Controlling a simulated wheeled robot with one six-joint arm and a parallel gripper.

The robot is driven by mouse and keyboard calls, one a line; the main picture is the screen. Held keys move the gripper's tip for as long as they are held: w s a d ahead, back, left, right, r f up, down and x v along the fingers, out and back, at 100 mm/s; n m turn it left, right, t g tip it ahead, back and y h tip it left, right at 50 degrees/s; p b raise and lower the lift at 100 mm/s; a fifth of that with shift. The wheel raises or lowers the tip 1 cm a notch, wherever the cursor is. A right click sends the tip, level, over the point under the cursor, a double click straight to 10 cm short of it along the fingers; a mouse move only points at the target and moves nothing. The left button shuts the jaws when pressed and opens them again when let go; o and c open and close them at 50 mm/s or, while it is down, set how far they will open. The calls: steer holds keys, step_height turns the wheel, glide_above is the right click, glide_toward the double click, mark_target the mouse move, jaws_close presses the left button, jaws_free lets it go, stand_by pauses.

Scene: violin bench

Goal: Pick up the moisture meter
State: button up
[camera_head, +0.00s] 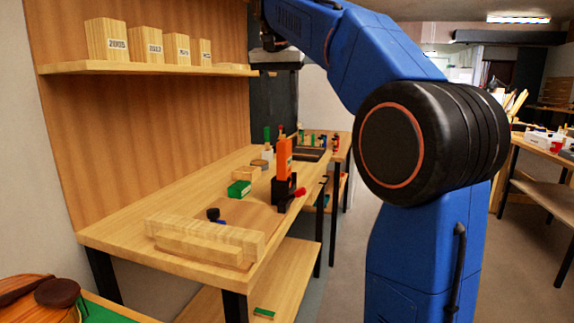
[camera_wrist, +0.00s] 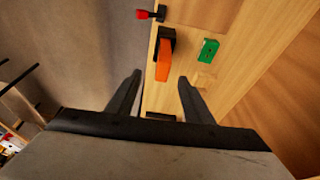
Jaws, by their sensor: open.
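An orange upright device, which looks like the moisture meter (camera_head: 285,157), stands in a black holder (camera_head: 284,189) near the front edge of the wooden bench (camera_head: 130,237). In the wrist view the orange meter (camera_wrist: 163,60) shows from above, just beyond the fingertips and in line with the gap between them. My gripper (camera_wrist: 159,77) is open and empty, pointing down over the bench, apart from the meter. In the head view my arm reaches up and over to the left, and the gripper end is small and dark near the shelf's right end.
Wooden blocks (camera_head: 208,240) lie at the bench's near end. A shelf (camera_head: 150,68) with numbered wood blocks juts from the wall above the bench.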

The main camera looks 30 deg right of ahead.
mark_target(286, 141)
steer(key=x, duration=0.4)
steer(key=w+x, duration=0.1)
steer(key=x, duration=0.2)
steer(key=d+x, duration=0.1)
steer(key=x, duration=0.3)
steer(key=shift+w, duration=0.45)
steer(key=shift+m, duration=0.3)
steer(key=shift+x, duration=2.75)
steer(key=shift+w+a, duration=0.15)
steer(key=shift+w, duration=0.05)
steer(key=shift+c, duration=0.4)
